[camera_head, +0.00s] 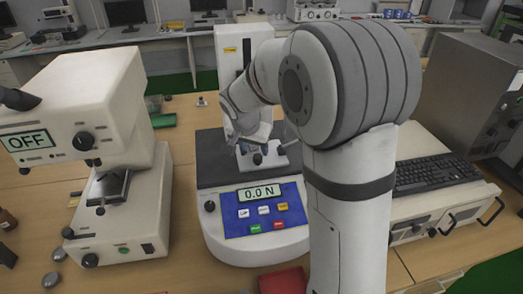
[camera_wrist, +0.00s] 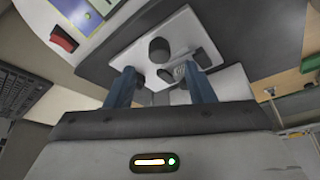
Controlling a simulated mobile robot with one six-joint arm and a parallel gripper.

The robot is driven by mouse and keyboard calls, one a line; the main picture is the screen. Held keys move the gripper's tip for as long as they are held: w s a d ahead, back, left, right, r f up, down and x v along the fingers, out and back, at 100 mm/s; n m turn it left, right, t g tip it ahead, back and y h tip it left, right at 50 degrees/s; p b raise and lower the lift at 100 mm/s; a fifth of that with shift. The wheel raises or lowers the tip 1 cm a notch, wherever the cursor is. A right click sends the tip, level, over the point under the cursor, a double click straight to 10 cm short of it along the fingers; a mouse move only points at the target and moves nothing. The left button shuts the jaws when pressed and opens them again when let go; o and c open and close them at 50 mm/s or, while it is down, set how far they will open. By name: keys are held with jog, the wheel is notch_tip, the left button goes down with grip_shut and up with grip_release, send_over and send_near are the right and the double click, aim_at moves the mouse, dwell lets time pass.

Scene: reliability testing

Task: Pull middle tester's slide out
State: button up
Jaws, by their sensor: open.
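In the head view, my gripper (camera_head: 262,140) is over the slide, and my arm hides part of the tester. I cannot tell whether the fingers touch the slide.
A cream tester (camera_head: 95,125) with a display reading OFF stands at left. At right are a black keyboard (camera_head: 436,173), a cream unit with handles (camera_head: 447,218) and a grey box (camera_head: 462,88). A red object (camera_head: 284,281) lies at the front. Some wooden table (camera_head: 185,120) is bare.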

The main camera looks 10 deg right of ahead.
aim_at(258, 156)
jog(key=x, duration=0.5)
jog(key=shift+p, duration=0.3)
grip_shut()
